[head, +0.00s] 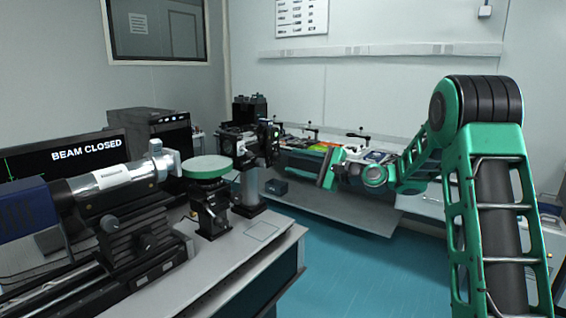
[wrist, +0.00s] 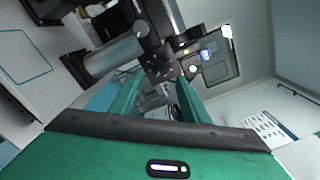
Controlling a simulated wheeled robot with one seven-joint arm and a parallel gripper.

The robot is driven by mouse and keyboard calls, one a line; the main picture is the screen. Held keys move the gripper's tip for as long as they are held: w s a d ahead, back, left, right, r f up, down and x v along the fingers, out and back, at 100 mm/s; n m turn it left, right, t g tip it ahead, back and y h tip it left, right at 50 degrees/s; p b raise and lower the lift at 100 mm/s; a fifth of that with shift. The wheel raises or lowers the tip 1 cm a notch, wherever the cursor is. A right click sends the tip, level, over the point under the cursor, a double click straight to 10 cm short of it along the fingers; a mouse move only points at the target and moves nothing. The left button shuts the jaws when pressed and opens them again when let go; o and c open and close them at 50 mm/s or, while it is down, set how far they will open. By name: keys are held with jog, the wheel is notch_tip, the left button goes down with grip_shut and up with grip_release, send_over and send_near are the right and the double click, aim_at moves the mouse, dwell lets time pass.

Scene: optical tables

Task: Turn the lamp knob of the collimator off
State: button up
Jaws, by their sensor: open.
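A horizontal instrument with a silver barrel (head: 112,178) and a blue rear body (head: 25,208) lies at the left of the head view. It looks like the collimator, but I cannot be sure. No lamp knob can be told apart clearly. My gripper (head: 326,166) is right of the bench, apart from this instrument. In the wrist view my gripper (wrist: 158,88) has its two green fingers spread with nothing held between them. A dark post-mounted optical device (wrist: 160,50) shows beyond the fingertips; it also stands on the bench in the head view (head: 240,143).
A green round platform (head: 205,167) on a black stage stands between the barrel and the dark device. A monitor (head: 70,155) reads "BEAM CLOSED". A back table (head: 335,208) holds several small items. Blue floor (head: 340,260) is clear beside the bench.

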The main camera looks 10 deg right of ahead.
aim_at(279, 158)
jog(key=shift+x, duration=2.8)
grip_shut()
jog(key=c, duration=1.1)
grip_release()
